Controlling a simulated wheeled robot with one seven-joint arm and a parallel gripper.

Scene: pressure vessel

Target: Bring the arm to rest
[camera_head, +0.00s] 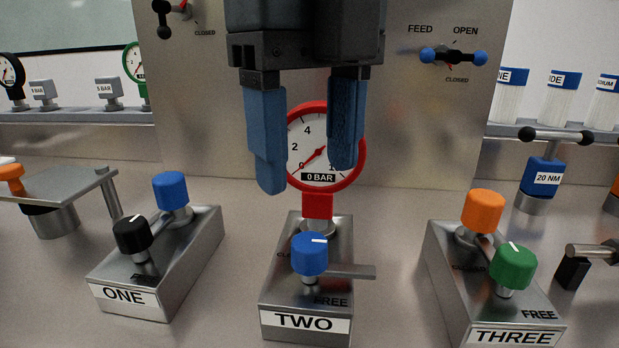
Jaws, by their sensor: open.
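My gripper (308,150) hangs from the top middle of the picture, pointing down. Its two blue fingers are apart, with nothing held between them. It is in front of the red-rimmed gauge (309,177), whose label reads 0 BAR. The fingers cover the left and right parts of the gauge face. Block TWO (304,323) stands below, with a blue knob (309,254) and a metal lever on it. A gap shows between the fingertips and the blue knob in the picture.
Block ONE (133,300), with black and blue knobs, stands left. Block THREE (515,335), with orange and green knobs, stands right. A steel panel (430,120) with a FEED valve (454,56) rises behind. A blue 20 NM tool (542,177) stands far right. Bare table lies between the blocks.

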